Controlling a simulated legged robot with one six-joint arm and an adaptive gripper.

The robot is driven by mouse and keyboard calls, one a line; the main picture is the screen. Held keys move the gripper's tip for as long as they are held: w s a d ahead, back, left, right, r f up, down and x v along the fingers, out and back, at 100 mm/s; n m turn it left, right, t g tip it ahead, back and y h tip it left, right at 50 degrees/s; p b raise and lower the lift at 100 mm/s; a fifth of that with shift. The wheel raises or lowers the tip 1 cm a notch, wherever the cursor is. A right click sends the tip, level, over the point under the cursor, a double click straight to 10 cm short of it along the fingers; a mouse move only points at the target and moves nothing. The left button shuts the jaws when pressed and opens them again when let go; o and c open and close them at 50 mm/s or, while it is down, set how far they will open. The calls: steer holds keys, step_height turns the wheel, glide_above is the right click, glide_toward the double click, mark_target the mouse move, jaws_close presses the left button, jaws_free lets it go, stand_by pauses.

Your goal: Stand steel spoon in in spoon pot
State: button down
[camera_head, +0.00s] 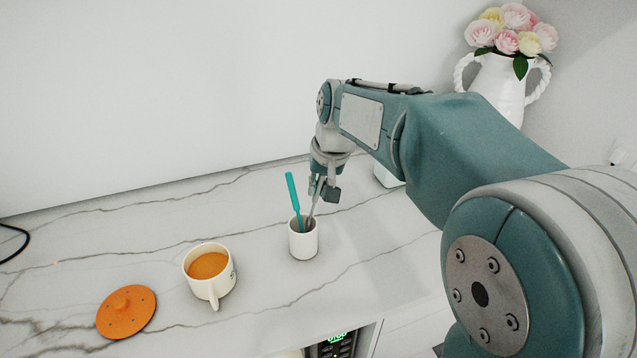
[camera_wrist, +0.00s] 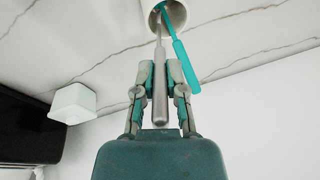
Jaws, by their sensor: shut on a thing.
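The spoon pot (camera_head: 303,243) is a small white cup standing upright on the marble counter; its rim also shows at the top of the wrist view (camera_wrist: 181,12). A teal utensil (camera_head: 293,196) leans in it, its handle also plain in the wrist view (camera_wrist: 184,66). My gripper (camera_head: 318,194) is just above the pot and shut on the steel spoon (camera_wrist: 160,92) by its grey handle. The spoon's lower part (camera_head: 312,212) reaches down into the pot's mouth, slightly tilted. Its lower end is hidden inside the pot.
A white mug (camera_head: 212,286) of orange-brown drink stands left of the pot, with an orange lid (camera_head: 126,311) farther left. A white vase of flowers (camera_head: 500,85) stands at the back right. A white box-like object (camera_wrist: 73,103) is at left in the wrist view.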

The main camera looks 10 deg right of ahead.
steer(key=c, duration=0.6)
jaws_free()
steer(key=shift+r, duration=0.1)
steer(key=v, duration=1.1)
steer(key=shift+r, duration=0.35)
